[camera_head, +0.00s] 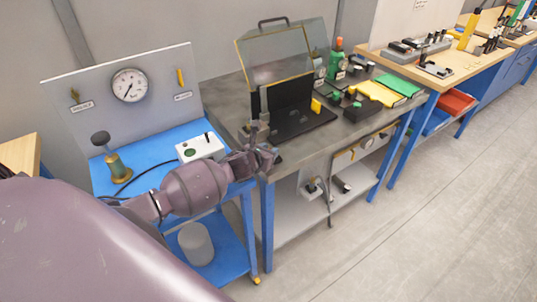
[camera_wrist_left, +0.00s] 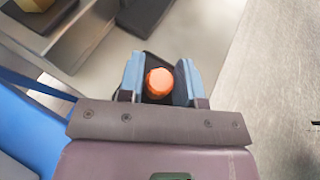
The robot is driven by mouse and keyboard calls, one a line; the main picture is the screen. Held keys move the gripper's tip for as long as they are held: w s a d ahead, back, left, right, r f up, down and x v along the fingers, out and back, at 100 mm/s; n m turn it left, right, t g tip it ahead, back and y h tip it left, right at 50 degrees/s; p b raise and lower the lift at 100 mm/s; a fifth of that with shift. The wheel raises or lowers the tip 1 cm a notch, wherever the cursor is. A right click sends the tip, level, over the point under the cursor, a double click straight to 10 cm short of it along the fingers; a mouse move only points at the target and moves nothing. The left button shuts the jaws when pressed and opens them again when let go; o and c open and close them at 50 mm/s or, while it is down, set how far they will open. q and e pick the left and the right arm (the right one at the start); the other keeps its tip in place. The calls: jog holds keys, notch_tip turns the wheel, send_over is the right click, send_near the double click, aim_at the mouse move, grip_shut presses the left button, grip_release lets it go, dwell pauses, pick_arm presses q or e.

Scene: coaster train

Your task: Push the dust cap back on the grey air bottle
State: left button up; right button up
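In the left wrist view an orange cap (camera_wrist_left: 159,82) sits between the two blue fingers of my left gripper (camera_wrist_left: 160,72), with dark pads around it. Both fingers appear to touch its sides, so the gripper looks shut on it. In the head view my left gripper (camera_head: 268,157) is at the front left corner of the grey workbench; the cap cannot be made out there. I cannot clearly pick out the grey air bottle; a plain grey cylinder (camera_head: 196,243) stands on the blue cart's lower shelf. My right gripper is not in view.
The blue cart (camera_head: 160,145) carries a gauge panel (camera_head: 145,105), a white box (camera_head: 200,147) and a brass-coloured stand (camera_head: 115,165). Open floor lies right.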

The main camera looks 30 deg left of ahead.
pick_arm(q)
jog(key=c, duration=0.5)
